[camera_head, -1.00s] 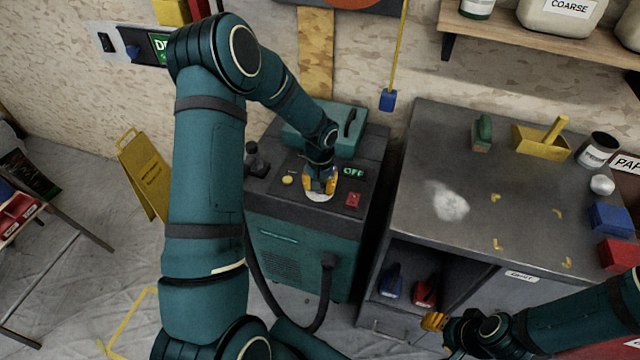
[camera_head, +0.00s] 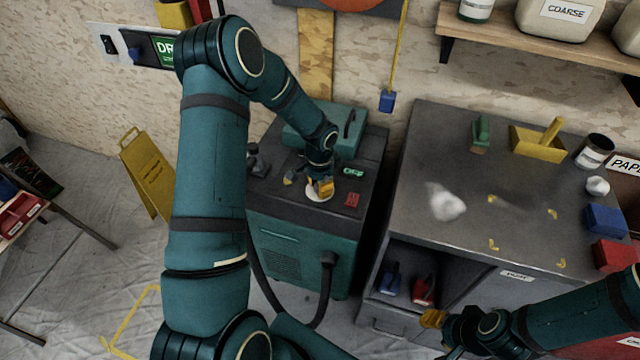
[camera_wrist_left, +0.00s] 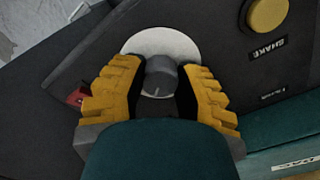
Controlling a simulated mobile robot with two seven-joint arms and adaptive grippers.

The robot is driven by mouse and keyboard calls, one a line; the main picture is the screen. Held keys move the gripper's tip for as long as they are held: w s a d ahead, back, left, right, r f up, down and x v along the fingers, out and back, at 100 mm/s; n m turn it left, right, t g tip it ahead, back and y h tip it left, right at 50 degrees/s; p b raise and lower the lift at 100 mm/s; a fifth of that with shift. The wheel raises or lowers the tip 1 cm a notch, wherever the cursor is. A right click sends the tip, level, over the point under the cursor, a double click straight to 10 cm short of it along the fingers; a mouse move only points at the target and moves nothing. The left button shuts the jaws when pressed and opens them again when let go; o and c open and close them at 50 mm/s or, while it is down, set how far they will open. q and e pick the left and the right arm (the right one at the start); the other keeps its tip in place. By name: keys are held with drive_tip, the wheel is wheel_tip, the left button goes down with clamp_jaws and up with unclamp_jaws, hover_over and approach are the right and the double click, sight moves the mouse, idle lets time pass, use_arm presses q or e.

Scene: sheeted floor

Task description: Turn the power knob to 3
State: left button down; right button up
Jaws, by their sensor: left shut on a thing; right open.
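The power knob (camera_wrist_left: 160,76) is a dark grey cylinder on a pale round dial (camera_wrist_left: 150,43) in the left wrist view. A thin light mark on it points toward the bottom of that picture. I cannot read any numbers on the dial. The dial (camera_head: 318,197) also shows in the head view, on top of a teal and black machine (camera_head: 300,250). My left gripper (camera_head: 320,187) is shut on the knob, one yellow finger on each side. My right gripper (camera_head: 432,318) is open and empty, low in front of the grey cabinet.
A yellow button (camera_wrist_left: 268,14) labelled SHAKE, a red switch (camera_head: 352,199) and a green OFF display (camera_head: 353,171) lie close to the knob. A hose (camera_head: 326,285) hangs at the machine's front. The grey cabinet (camera_head: 460,150) stands to the right.

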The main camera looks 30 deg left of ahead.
use_arm(q)
drive_tip(key=shift+s+f+m, duration=0.15)
drive_tip(key=shift+s+m, duration=0.1)
drive_tip(key=shift+m, duration=0.25)
drive_tip(key=c, duration=0.6)
unclamp_jaws()
drive_tip(key=shift+w, duration=0.1)
drive_tip(key=shift+r, duration=0.2)
drive_tip(key=shift+w+r, duration=0.1)
drive_tip(key=shift+r, duration=0.3)
wheel_tip(320, 180, up, 11)
